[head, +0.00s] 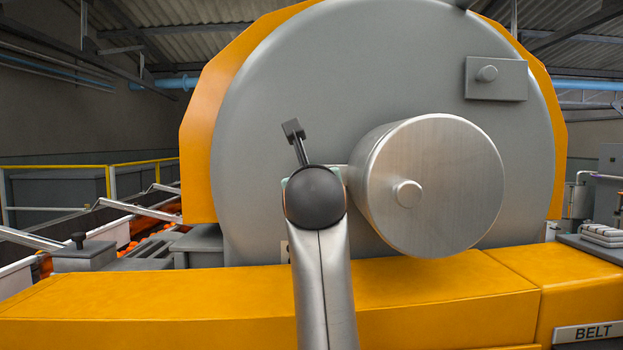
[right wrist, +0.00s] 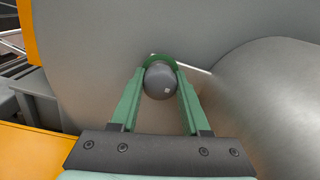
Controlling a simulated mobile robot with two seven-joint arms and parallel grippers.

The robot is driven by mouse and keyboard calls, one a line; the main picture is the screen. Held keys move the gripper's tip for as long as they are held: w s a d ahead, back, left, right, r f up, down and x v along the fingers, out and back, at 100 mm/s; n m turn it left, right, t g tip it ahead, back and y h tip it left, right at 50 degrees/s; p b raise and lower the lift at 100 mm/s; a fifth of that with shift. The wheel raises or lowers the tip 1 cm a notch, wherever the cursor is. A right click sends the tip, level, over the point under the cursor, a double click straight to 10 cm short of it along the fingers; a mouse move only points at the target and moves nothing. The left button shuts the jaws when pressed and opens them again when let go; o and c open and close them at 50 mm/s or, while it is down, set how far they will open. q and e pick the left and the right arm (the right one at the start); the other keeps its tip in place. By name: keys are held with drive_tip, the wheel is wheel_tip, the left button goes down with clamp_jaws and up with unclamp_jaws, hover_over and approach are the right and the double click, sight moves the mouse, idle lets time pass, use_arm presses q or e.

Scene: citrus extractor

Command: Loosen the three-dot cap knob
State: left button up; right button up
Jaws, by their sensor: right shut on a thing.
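In the right wrist view, the green fingers of my right gripper (right wrist: 160,72) are closed around a dark grey ball-shaped knob (right wrist: 160,82). One pale dot shows on the knob; I cannot see three dots, so I cannot tell if it is the three-dot cap knob. A thin pale rod shows behind it. In the head view, my right arm and its dark round joint hide the gripper and the held knob. A short dark handle on a thin stem (head: 297,143) sticks up just above that joint, in front of the grey drum face. My left gripper is in neither view.
A large metal cylinder (head: 440,180) with a small round knob (head: 408,194) juts out close to the right of my arm. The grey drum face (head: 290,90) stands behind. An orange housing (head: 200,300) runs below. A plate with a knob (head: 496,78) is at upper right.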

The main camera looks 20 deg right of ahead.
clamp_jaws()
